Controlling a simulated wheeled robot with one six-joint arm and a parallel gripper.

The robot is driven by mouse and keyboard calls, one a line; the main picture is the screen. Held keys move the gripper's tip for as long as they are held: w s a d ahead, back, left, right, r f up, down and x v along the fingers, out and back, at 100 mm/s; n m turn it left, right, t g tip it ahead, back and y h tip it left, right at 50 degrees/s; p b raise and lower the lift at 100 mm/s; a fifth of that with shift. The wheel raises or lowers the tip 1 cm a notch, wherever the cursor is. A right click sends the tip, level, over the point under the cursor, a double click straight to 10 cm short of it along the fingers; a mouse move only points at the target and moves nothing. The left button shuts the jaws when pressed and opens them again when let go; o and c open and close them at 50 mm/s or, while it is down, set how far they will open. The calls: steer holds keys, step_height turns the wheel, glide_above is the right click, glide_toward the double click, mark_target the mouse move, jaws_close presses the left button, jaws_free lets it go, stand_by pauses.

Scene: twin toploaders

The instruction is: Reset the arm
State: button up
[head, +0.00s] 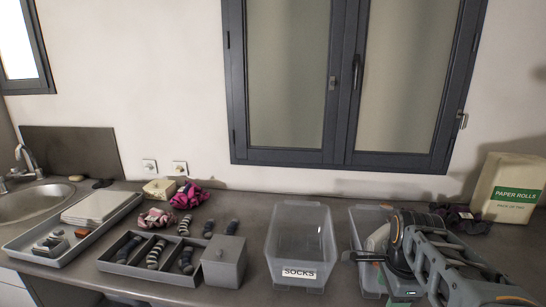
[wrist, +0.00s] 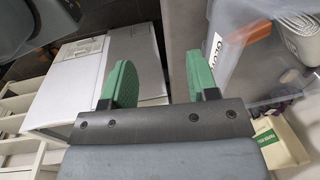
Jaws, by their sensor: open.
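My arm (head: 430,255) is at the right of the head view, over and in front of a clear bin (head: 362,222) that it partly hides. My gripper's fingers cannot be made out in the head view. In the wrist view my gripper (wrist: 161,82) shows two green fingers spread apart with nothing between them. Behind the fingers are white and grey flat surfaces and a clear bin (wrist: 245,75) with a label at the upper right.
A clear bin labelled SOCKS (head: 300,245) stands left of my arm. Farther left are a grey divided tray (head: 118,268) with rolled socks, a lidded grey box (head: 224,262), scrunchies (head: 190,195) and a long tray (head: 20,243). A paper rolls package (head: 508,187) stands at the back right.

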steer(key=s+a+f+n+t, duration=0.1)
steer(key=a+n, duration=0.3)
steer(key=n, duration=0.5)
steer(key=s+a+f+n+t, duration=0.1)
steer(key=s+a+f+n, duration=0.2)
steer(key=n, duration=0.7)
steer(key=shift+s+a+f, duration=0.25)
steer(key=shift+s+a, duration=0.45)
steer(key=shift+a, duration=0.25)
steer(key=shift+c, duration=0.5)
